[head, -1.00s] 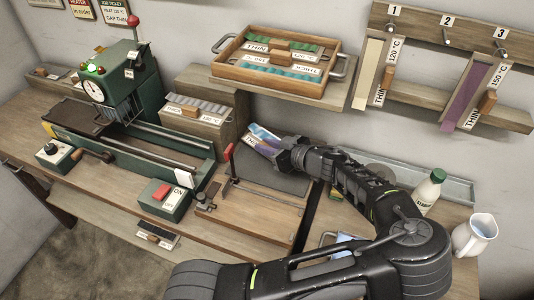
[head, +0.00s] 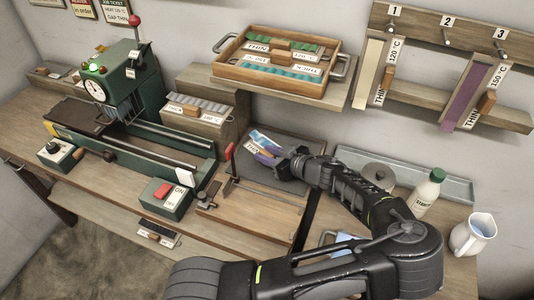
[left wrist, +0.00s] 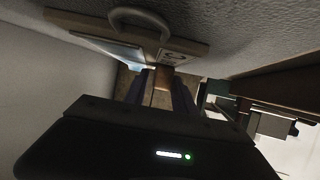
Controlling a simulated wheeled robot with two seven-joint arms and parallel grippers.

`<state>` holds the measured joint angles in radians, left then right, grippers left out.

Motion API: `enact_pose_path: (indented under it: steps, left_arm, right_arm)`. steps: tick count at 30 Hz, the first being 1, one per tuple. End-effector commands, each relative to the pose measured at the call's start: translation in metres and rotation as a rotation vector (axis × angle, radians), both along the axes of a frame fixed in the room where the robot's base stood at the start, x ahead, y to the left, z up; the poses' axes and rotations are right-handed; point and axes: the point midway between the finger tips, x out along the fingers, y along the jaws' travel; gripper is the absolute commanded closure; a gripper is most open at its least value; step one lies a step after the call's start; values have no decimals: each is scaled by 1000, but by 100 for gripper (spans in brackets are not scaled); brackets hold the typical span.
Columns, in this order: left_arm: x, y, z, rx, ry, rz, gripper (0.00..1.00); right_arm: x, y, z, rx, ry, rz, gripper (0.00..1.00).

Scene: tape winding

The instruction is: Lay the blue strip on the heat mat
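The blue strip (head: 264,138), with a white label, is over the dark grey heat mat (head: 282,187) in the head view. My left gripper (head: 268,155) reaches over the mat from the right and is at the strip's near end. In the left wrist view my left gripper's fingers (left wrist: 160,88) stand on both sides of a brown wooden block (left wrist: 162,76), and a pale blue surface shows beyond them. I cannot tell whether the strip touches the mat. The gripper hides part of it. My right gripper is not in view.
The green machine (head: 118,85) is farther left. A tray of strips (head: 247,70) sits on the shelf behind. A bottle (head: 427,192) and a jug (head: 474,235) stand at the right.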

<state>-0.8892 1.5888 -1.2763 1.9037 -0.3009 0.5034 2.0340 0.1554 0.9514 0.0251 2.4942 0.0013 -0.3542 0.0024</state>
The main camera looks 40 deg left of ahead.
Motion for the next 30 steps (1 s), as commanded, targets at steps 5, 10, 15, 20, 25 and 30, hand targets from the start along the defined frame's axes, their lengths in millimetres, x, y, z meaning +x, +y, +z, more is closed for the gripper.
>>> enact_pose_path:
  steps: [5,10,15,20,25,30]
  left_arm:
    - [0,0,1,1,0,1,59]
    - [0,0,1,1,0,0,59]
    - [0,-8,3,2,-1,0,59]
    - [-1,-29,11,0,-2,-4,59]
    - [-4,-62,24,0,-2,-4,59]
    - [-7,-92,37,0,-2,-4,59]
  right_arm:
    - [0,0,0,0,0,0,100]
    - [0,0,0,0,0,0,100]
    - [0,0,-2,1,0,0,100]
    - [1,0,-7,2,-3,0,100]
    - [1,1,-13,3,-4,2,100]
    - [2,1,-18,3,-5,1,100]
